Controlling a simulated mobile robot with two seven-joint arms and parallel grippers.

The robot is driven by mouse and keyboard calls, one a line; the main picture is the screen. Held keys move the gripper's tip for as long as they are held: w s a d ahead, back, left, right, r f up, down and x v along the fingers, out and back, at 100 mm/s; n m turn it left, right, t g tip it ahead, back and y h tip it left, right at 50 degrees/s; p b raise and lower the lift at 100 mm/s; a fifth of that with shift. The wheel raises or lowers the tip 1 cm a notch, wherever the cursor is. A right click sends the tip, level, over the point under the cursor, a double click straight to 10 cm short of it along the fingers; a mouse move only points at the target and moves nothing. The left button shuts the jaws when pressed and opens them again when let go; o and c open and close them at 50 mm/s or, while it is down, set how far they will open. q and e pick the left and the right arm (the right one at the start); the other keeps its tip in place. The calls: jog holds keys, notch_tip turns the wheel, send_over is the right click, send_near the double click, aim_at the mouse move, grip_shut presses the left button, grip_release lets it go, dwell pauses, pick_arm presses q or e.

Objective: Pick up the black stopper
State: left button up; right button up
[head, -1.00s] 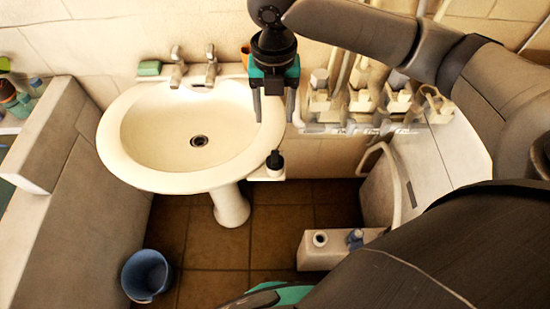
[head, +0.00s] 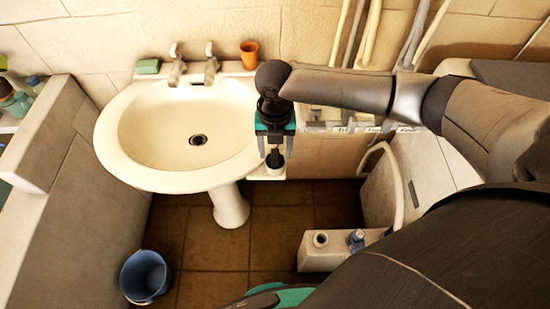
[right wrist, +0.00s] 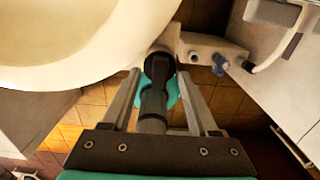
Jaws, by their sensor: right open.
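The black stopper (head: 275,159) stands upright on a small pale ledge (head: 268,174) at the basin's right front. My right gripper (head: 275,148) is just above it, pointing down, with one finger on each side. In the right wrist view the dark stopper (right wrist: 158,68) shows between the two open fingers, with a gap on both sides. My left gripper is not in view.
The white washbasin (head: 120,165) is close to the left of my right gripper. An orange cup (head: 249,54) and a green soap bar (head: 148,67) are at its back. A blue bucket (head: 146,276) and a white box (head: 315,256) stand on the floor.

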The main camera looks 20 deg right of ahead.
jog(key=shift+f, duration=0.45)
jog(key=shift+c, duration=0.2)
grip_shut()
